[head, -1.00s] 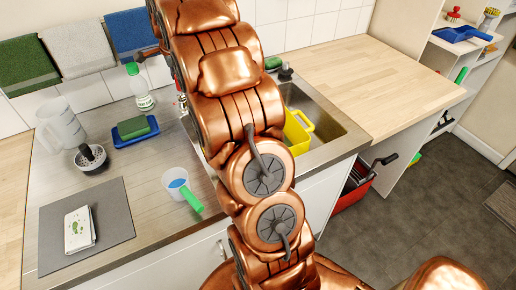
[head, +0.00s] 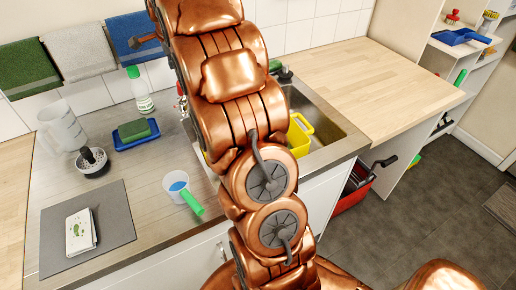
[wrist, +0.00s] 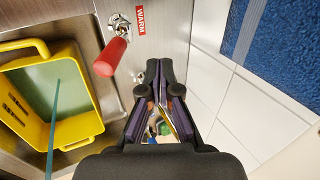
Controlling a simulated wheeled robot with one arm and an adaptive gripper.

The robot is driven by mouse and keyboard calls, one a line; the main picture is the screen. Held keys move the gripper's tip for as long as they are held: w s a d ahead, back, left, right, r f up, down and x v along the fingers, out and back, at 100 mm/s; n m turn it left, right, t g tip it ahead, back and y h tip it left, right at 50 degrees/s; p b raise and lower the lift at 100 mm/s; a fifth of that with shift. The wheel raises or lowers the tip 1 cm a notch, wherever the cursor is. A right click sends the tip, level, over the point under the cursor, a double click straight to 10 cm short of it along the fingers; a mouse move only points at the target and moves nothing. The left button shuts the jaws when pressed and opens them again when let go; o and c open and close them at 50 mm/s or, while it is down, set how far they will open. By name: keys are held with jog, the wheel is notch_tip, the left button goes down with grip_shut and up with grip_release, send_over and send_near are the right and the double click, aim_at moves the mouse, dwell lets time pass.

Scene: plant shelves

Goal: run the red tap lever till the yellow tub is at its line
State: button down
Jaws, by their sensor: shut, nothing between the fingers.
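The yellow tub (wrist: 88,128) lies in the sink at the left of the wrist view, with pale green liquid inside. Its line cannot be made out clearly. A thin blue-green streak (wrist: 53,125), which looks like running water, crosses the tub. The red tap lever (wrist: 110,57) sticks out from the metal panel beside a WARM label. My gripper (wrist: 160,68) is shut and empty, to the right of the lever and apart from it. In the head view part of the yellow tub (head: 299,136) shows; my arm hides the lever and gripper.
A blue towel (wrist: 264,35) hangs near my gripper at the right of the wrist view. On the counter are a measuring cup with a green handle (head: 177,184), a green-capped bottle (head: 142,92), a clear jug (head: 62,127) and a sponge on a blue tray (head: 136,133). The wooden worktop (head: 375,85) is clear.

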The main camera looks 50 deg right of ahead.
jog(key=shift+r, duration=0.25)
jog(key=s+a+b, duration=0.3)
jog(key=s, duration=0.4)
jog(key=shift+s, duration=0.3)
jog(key=shift+a+f, duration=0.1)
notch_tip(320, 180, down, 9)
jog(key=b, duration=0.4)
dwell(5.8)
